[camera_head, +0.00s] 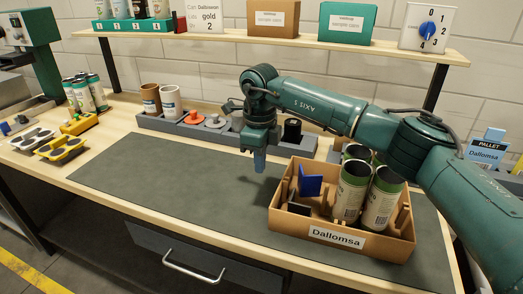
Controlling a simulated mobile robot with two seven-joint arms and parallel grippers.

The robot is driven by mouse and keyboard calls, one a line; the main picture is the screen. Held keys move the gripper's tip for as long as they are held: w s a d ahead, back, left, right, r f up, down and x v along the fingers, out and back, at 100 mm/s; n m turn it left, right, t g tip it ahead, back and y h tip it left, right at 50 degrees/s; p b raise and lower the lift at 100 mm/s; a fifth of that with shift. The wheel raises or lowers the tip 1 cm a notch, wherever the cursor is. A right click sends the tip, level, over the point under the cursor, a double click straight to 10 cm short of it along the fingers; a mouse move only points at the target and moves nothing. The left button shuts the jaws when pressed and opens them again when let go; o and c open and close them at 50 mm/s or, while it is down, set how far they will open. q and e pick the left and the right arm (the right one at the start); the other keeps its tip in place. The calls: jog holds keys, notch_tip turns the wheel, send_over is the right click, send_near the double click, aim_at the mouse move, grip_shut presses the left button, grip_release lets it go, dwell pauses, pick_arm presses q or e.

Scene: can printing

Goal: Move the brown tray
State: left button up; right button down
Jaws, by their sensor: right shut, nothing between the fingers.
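The brown tray (286,222) labelled "Dallomsa" sits on the right part of the dark mat. Two tall green-and-white cans (350,192) stand in it, with at least one more can behind them. A blue piece (311,185) and a dark piece (299,209) are in its left part. My right gripper (260,162) points down just left of the tray's back left corner, above the mat. It is shut and empty, apart from the tray. My left gripper is not in view.
A grey rack (181,127) with cups and coloured parts runs along the back of the mat. Yellow holders (60,149) and several cans (85,94) stand at the left. The left and middle of the mat (160,185) are clear. A shelf (275,42) crosses above.

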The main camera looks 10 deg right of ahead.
notch_tip(320, 180, down, 6)
jog(key=shift+p, duration=0.3)
jog(key=s+d, duration=0.1)
jog(key=d+p, duration=0.1)
jog(key=shift+s+d+r, duration=0.3)
jog(key=shift+s+d, duration=0.1)
jog(key=shift+s+d+f, duration=0.1)
jog(key=shift+s+d, duration=0.05)
jog(key=shift+d, duration=0.05)
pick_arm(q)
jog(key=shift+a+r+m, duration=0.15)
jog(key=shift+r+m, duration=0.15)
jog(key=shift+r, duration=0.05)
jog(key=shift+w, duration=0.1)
pick_arm(e)
jog(key=shift+d, duration=0.1)
